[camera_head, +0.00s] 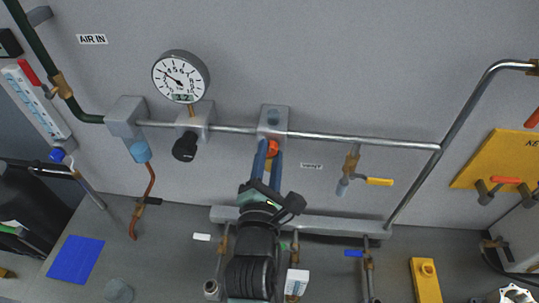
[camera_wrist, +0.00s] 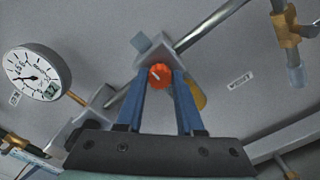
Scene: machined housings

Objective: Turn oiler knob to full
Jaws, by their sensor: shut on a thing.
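The oiler knob (camera_head: 272,148) is a small orange-red round knob on the front of a grey block (camera_head: 273,118) on the wall pipe. In the wrist view the knob (camera_wrist: 160,75) shows a white pointer line slanting toward the upper left. My gripper (camera_head: 267,160) has blue fingers, and they are shut on the knob, one on each side. In the wrist view the gripper (camera_wrist: 160,82) reaches up from below to the knob. An amber part (camera_wrist: 197,97) shows behind the right finger, mostly hidden. Any scale marks around the knob are too small to tell.
A round pressure gauge (camera_head: 181,77) and a black knob (camera_head: 185,147) are to the left. A yellow-handled valve (camera_head: 379,181) hangs to the right. A horizontal grey manifold (camera_head: 330,225) runs below, behind my arm. The steel pipe (camera_head: 360,140) runs along the wall.

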